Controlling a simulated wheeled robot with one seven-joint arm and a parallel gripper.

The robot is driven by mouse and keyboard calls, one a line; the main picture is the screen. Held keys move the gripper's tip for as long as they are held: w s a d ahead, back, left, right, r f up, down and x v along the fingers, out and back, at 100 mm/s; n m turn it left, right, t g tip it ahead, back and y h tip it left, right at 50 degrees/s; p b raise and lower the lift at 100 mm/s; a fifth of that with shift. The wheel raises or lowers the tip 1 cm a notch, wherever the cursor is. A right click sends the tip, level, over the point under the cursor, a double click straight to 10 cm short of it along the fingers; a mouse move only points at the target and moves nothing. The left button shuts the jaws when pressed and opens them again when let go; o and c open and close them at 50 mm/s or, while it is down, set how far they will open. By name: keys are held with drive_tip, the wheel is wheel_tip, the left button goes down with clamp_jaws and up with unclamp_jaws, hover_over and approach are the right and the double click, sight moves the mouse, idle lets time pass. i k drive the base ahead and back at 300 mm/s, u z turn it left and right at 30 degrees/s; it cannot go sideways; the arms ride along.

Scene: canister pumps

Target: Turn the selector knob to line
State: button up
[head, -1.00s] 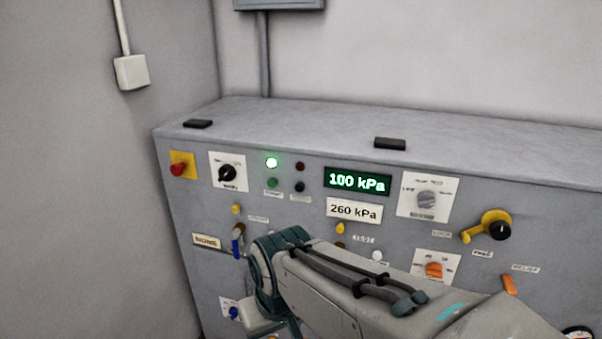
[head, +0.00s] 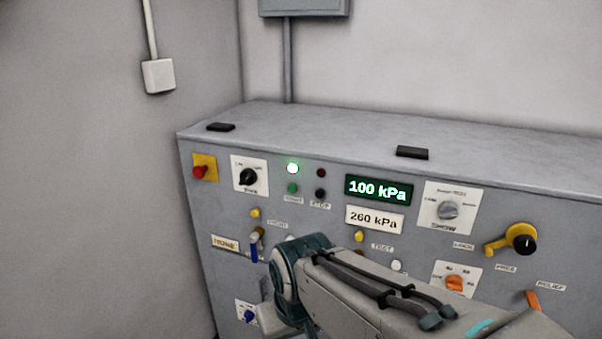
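The grey selector knob (head: 447,210) sits on a white plate marked SHOW at the upper right of the panel, in the head view. Small position words are printed above and beside it, too blurred to read surely. Which word its pointer faces is unclear. My arm (head: 365,290) crosses the lower middle of the view, below and left of this knob. My gripper does not show; it is out of frame or hidden behind the arm.
The grey cabinet (head: 330,135) also carries a black knob (head: 248,176), a red button (head: 200,171), an orange knob (head: 454,283) and a yellow lever (head: 512,240). A green display (head: 378,190) reads 100 kPa; a plate (head: 374,219) below reads 260 kPa. A green lamp (head: 292,168) is lit.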

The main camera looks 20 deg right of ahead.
sight(449, 209)
drive_tip(key=z, duration=0.2)
drive_tip(key=k, duration=0.3)
drive_tip(key=z, duration=0.85)
drive_tip(key=k, duration=1.05)
drive_tip(key=z, duration=0.5)
drive_tip(key=k, duration=0.75)
drive_tip(key=u, duration=0.45)
drive_tip(key=i, duration=1.35)
drive_tip(key=u, duration=0.15)
